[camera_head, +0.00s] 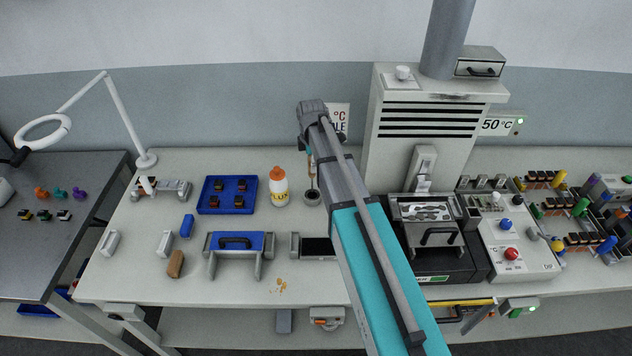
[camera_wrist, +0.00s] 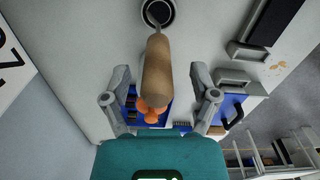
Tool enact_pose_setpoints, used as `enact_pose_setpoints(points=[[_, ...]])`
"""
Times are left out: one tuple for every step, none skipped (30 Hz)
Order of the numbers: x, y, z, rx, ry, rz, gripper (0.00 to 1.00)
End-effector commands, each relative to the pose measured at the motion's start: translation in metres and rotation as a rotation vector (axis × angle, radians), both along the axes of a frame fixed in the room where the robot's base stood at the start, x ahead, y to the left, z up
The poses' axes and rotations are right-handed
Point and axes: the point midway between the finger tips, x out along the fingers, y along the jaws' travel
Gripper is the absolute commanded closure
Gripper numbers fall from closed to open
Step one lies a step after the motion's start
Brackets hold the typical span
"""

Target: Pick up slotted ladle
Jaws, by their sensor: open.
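The slotted ladle stands upright in a small dark round holder (camera_head: 311,197). Its wooden handle (camera_wrist: 157,68) points up toward the wrist camera, and a thin metal shaft runs down into the holder, which also shows in the wrist view (camera_wrist: 160,12). The ladle's lower end is hidden in the holder. My gripper (camera_wrist: 160,84) is open, with one finger on each side of the handle and a visible gap on both sides. In the head view my arm covers most of the gripper, and only a bit of the handle (camera_head: 309,163) shows below it.
A blue tray (camera_head: 227,184) with dark parts lies farther left. A tall vented machine (camera_head: 425,115) stands close on the right.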

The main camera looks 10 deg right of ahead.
Motion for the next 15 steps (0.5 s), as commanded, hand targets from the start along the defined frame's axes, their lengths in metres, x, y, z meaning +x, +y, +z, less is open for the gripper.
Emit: enact_pose_setpoints(points=[[0.0000, -0.0001, 0.0003, 0.000, 0.000, 0.000, 0.23], [0.0000, -0.0001, 0.0004, 0.000, 0.000, 0.000, 0.23], [0.0000, -0.0001, 0.0004, 0.000, 0.000, 0.000, 0.23], [0.0000, -0.0001, 0.0004, 0.000, 0.000, 0.000, 0.23], [0.0000, -0.0002, 0.0004, 0.000, 0.000, 0.000, 0.23], [0.0000, -0.0002, 0.0004, 0.000, 0.000, 0.000, 0.23], [0.0000, -0.0002, 0.0004, 0.000, 0.000, 0.000, 0.23], [0.0000, -0.0002, 0.0004, 0.000, 0.000, 0.000, 0.23], [0.0000, -0.0003, 0.0004, 0.000, 0.000, 0.000, 0.23], [0.0000, -0.0003, 0.0004, 0.000, 0.000, 0.000, 0.23], [0.0000, -0.0003, 0.0004, 0.000, 0.000, -0.001, 0.23], [0.0000, -0.0003, 0.0004, 0.000, 0.000, -0.001, 0.23], [0.0000, -0.0003, 0.0004, 0.000, 0.000, -0.001, 0.23], [0.0000, -0.0003, 0.0004, 0.000, 0.000, -0.001, 0.23], [0.0000, -0.0004, 0.0004, 0.000, 0.000, -0.001, 0.31]])
